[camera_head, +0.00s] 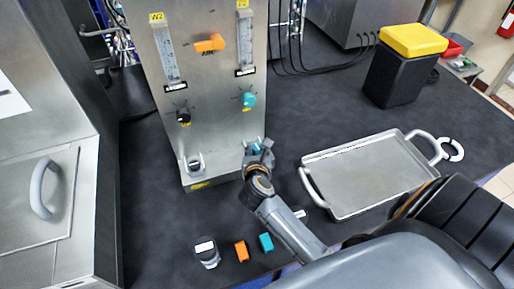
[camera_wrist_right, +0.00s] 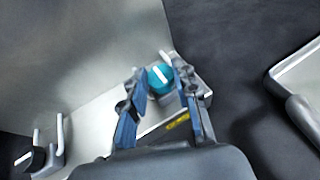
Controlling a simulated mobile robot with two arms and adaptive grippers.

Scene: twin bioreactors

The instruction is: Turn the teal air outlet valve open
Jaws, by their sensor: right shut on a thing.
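The teal valve (camera_wrist_right: 160,78) is a round knob with a white line across its face, low on the steel panel. The line runs diagonally in the wrist view. My right gripper (camera_wrist_right: 160,92) has its two blue fingers around the knob, one on each side, and is shut on it. In the head view the right gripper (camera_head: 258,153) covers most of this valve, and only a little teal (camera_head: 256,147) shows. My left gripper is in neither view.
The steel panel (camera_head: 215,125) also carries an upper teal knob (camera_head: 249,100), a dark knob (camera_head: 183,117), an orange handle (camera_head: 210,43) and a lower dark valve (camera_head: 194,164). A metal tray (camera_head: 365,178) lies right. Orange (camera_head: 241,250) and teal (camera_head: 266,242) pieces lie in front.

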